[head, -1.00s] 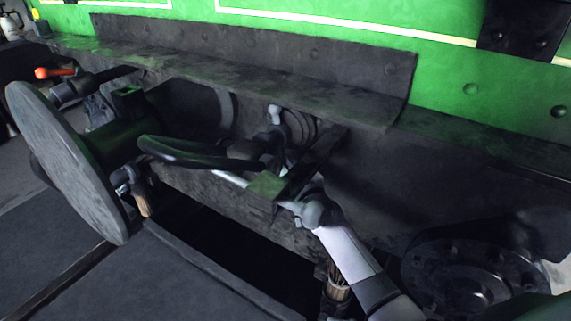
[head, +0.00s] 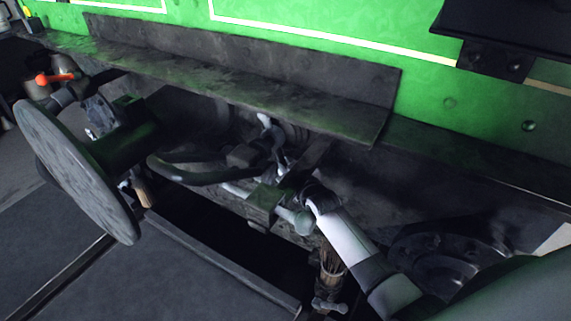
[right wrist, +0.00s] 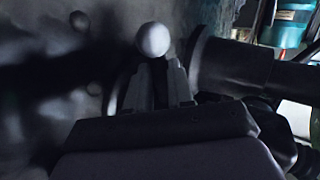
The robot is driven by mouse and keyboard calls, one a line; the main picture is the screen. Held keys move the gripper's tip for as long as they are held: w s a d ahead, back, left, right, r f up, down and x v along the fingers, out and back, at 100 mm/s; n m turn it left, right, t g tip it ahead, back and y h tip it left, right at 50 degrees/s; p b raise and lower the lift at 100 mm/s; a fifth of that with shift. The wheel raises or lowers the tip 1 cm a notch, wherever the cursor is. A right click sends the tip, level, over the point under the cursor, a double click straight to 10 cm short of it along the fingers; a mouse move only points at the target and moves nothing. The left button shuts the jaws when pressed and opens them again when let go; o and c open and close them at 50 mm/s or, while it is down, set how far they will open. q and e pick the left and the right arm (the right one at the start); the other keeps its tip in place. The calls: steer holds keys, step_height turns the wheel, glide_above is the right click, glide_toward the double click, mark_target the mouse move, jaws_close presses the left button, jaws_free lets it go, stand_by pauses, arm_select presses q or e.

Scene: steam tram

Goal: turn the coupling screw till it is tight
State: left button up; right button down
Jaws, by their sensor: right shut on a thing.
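The coupling screw (head: 240,189) lies under the tram's buffer beam, with a dark curved link (head: 205,178) at its left and a greenish block (head: 263,197) on it. A pale ball end (head: 303,223) shows at its right. My right gripper (head: 280,160) reaches up behind the block; its fingers are dark and partly hidden. A small pale knob (head: 264,119) shows just above them. In the right wrist view the fingers (right wrist: 158,75) are closed together, with a round pale ball (right wrist: 153,40) at their tips. They appear to grip the screw's handle just below it. My left gripper is out of view.
A large round buffer (head: 75,170) stands at the left, with an orange-red handle (head: 55,77) behind it. A dark ledge (head: 240,90) overhangs the coupling. A hose with a tap (head: 330,275) hangs below my right arm. A dark pit (head: 215,235) lies underneath.

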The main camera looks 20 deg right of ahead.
steer(key=c, duration=1)
jaws_free()
steer(key=shift+s, duration=0.1)
steer(key=shift+p+v, duration=1.15)
steer(key=shift+v, duration=2.4)
steer(key=shift+f, duration=0.1)
